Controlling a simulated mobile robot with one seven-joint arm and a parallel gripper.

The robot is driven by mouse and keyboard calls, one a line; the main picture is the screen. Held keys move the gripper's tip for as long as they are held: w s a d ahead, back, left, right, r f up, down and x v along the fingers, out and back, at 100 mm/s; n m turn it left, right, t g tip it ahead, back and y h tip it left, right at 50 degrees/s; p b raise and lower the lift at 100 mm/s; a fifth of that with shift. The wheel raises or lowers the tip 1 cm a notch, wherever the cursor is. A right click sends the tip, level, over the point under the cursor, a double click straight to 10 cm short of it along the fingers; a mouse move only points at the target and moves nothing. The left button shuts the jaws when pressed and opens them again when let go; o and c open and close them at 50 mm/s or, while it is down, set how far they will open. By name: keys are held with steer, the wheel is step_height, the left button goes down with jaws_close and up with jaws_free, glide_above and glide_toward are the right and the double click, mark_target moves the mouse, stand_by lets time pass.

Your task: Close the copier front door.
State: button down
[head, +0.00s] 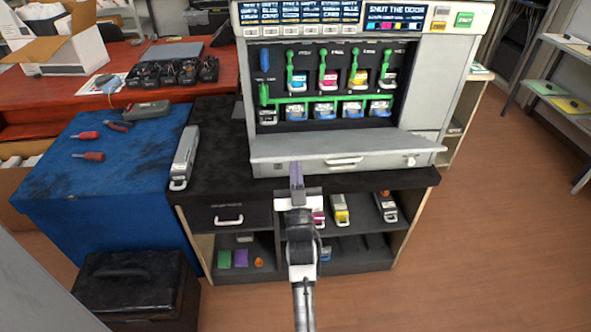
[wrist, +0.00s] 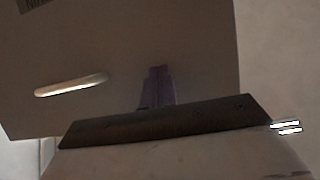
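The copier's front door (head: 350,147) is open. It is folded down low and juts forward as a light grey panel below the bay. The open bay shows several toner cartridges (head: 327,83) with green levers. My gripper (head: 296,170) is at the left part of the door's front edge, its purple fingers close together and empty. I cannot tell whether they touch the door. In the wrist view, the fingers (wrist: 158,86) point at a pale panel (wrist: 110,45) with a light handle (wrist: 71,84) at left.
The copier stands on a black cabinet (head: 215,155) with cartridges on its lower shelves. A grey cartridge (head: 184,158) lies left of the copier. A blue table (head: 125,175) with tools is at left. A black box (head: 135,285) is on the floor. The right floor is clear.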

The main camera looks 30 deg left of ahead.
mark_target(294, 148)
steer(key=r, duration=0.1)
steer(key=w+a+r, duration=0.1)
steer(key=r, duration=0.1)
steer(key=w+r+p, duration=0.1)
steer(key=r, duration=0.1)
steer(key=shift+a, duration=0.2)
steer(key=x, duration=0.6)
steer(key=shift+s+d+r, duration=0.1)
steer(key=shift+r, duration=0.3)
steer(key=f+b+x, duration=0.1)
steer(key=x, duration=0.5)
steer(key=shift+w+a, duration=0.3)
steer(key=shift+w, duration=0.15)
steer(key=shift+w+a+b, duration=0.1)
steer(key=shift+b, duration=0.25)
